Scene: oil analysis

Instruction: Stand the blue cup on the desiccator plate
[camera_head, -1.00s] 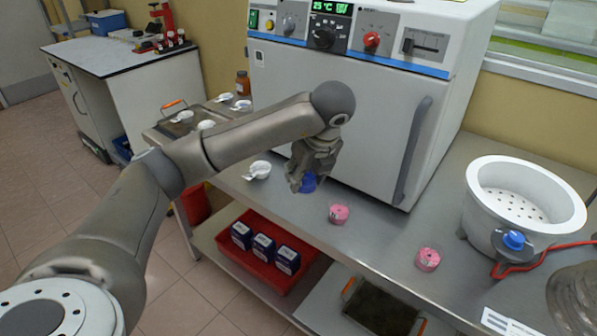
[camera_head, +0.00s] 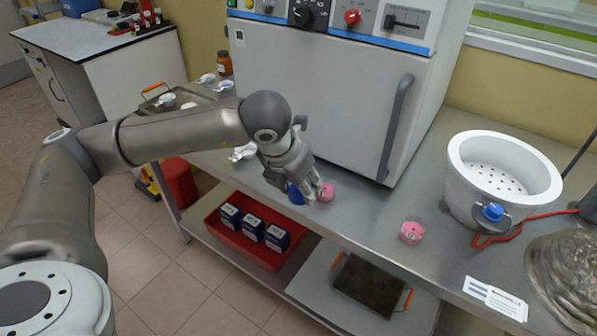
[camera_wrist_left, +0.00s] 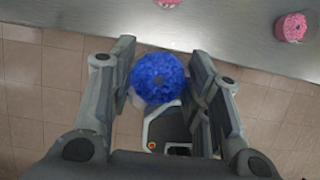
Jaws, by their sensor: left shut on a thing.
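The blue cup (camera_wrist_left: 158,78) is between the fingers of my left gripper (camera_wrist_left: 160,85), which is shut on it. In the head view the blue cup (camera_head: 295,194) shows partly behind my left gripper (camera_head: 308,192), above the front edge of the steel bench. The desiccator is a white round bowl (camera_head: 462,170) at the right of the bench. Its perforated plate (camera_head: 497,178) lies inside and looks bare. My right gripper is not in view.
A pink cup (camera_head: 326,191) shows right beside my left gripper, and another pink cup (camera_head: 411,231) stands nearer the desiccator. A blue-capped valve (camera_head: 493,212) with a red hose is on the desiccator's front. The oven (camera_head: 310,95) stands behind. Bench room between the pink cups is clear.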

